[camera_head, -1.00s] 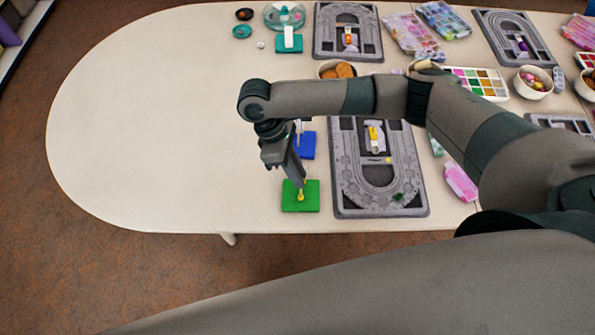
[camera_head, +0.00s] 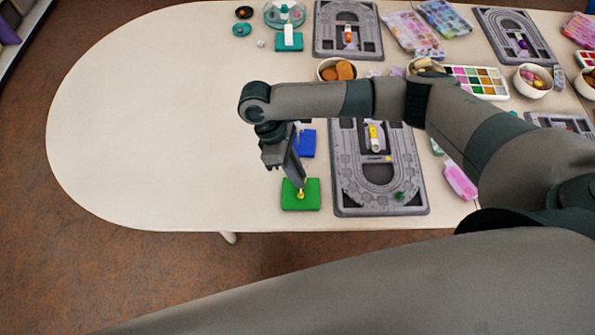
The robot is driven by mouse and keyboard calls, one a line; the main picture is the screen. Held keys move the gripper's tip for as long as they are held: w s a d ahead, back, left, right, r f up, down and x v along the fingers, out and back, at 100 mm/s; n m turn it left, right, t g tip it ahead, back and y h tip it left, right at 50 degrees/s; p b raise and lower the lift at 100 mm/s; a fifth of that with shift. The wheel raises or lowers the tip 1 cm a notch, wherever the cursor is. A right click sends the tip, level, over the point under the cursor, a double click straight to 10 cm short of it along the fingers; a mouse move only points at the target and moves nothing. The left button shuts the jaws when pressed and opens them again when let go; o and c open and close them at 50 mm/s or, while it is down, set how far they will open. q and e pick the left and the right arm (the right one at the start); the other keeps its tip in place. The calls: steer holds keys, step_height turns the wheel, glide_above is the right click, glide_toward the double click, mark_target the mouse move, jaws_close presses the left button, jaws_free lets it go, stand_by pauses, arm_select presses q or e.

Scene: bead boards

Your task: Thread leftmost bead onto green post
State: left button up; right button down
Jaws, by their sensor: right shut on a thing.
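The green post stands on a green square base (camera_head: 311,203) near the front edge of the table. My right gripper (camera_head: 301,184) reaches down over this base, its fingers shut on a small yellow bead (camera_head: 300,194) at the post. The fingers and the bead hide most of the post, so I cannot tell whether the bead is around it or just above it. A grey bead board (camera_head: 340,190) lies just right of the base, with a green bead (camera_head: 399,195) and a small yellow piece (camera_head: 388,159) on it. My left gripper is not in view.
A blue base (camera_head: 307,147) with a post stands close behind the gripper. A teal base (camera_head: 289,44) is farther back. Bowls with brown (camera_head: 346,71) and pale pieces (camera_head: 427,66) stand behind the board. The table's left half (camera_head: 140,120) is clear.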

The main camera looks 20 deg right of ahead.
steer(key=shift+f, duration=1.05)
stand_by(0.4)
steer(key=c, duration=1.6)
jaws_free()
steer(key=shift+r+b, duration=0.1)
steer(key=shift+b, duration=0.2)
steer(key=b+v, duration=0.3)
steer(key=v, duration=1.4)
steer(key=shift+r+b, duration=0.1)
steer(key=shift+b, duration=0.3)
